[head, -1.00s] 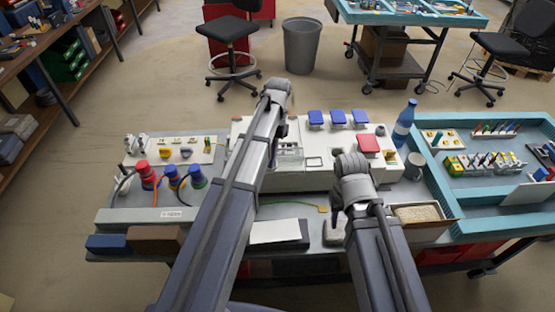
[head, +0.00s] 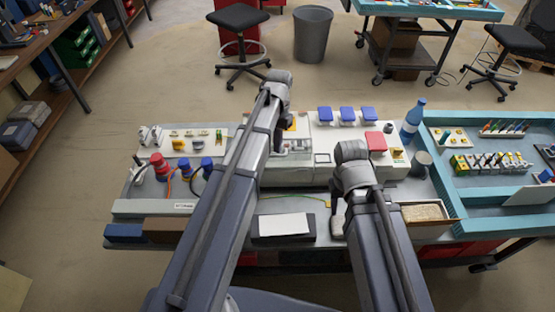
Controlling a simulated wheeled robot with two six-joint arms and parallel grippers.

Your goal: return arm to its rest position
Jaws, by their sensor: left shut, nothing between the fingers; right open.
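My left arm reaches up from the bottom to the white unit (head: 330,142) at the back of the grey workbench. Its gripper (head: 278,138), largely hidden behind the arm, is shut and empty, near the clear-covered part of that unit. My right arm is bent on the right, its wrist in front of the white unit. Its gripper (head: 338,205) points down over the bench, is open and holds nothing; its fingertips are hard to make out.
Red and blue plugs (head: 184,168) stand left. A blue bottle (head: 412,120), a dark mug (head: 421,164), a granule-filled tray (head: 424,213) and a teal-edged tray (head: 440,185) are right. A white pad (head: 284,224) lies in front.

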